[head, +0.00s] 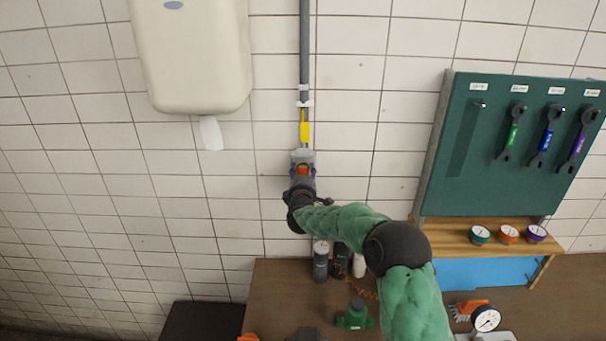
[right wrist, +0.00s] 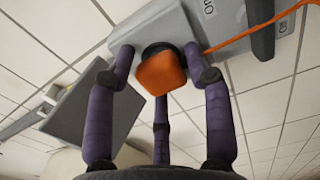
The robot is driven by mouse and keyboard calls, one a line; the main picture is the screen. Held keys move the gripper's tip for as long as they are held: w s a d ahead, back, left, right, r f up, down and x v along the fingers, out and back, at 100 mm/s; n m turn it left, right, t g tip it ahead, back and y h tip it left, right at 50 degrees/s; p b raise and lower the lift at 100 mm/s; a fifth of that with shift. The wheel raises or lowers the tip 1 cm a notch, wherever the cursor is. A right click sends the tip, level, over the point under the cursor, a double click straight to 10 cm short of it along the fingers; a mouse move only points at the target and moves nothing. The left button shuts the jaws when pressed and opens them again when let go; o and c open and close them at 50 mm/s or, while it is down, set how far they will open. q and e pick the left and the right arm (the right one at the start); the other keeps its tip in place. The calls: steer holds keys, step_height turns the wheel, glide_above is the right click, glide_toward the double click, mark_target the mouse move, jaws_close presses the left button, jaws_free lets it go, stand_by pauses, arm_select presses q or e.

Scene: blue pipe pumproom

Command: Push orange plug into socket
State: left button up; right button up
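The orange plug (right wrist: 162,73) sits at the dark round opening of the socket (right wrist: 155,50) on a grey wall box; how deep it is in I cannot tell. In the head view the plug (head: 302,170) shows small and orange under the grey socket box (head: 302,155). My right gripper (right wrist: 160,65) reaches up to the box, its purple fingers with grey tips spread around the plug. A gap shows at the left finger; the right one is close to the plug. My left gripper is not in view.
A grey conduit (head: 304,45) runs up the tiled wall above the box. A towel dispenser (head: 192,55) hangs at left, a green tool board (head: 510,140) at right. Bottles (head: 321,262) and a green fitting (head: 355,315) stand on the brown table (head: 275,290) below.

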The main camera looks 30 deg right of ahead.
steer(key=shift+o, duration=0.3)
steer(key=shift+s, duration=0.1)
steer(key=v, duration=1.2)
stand_by(0.3)
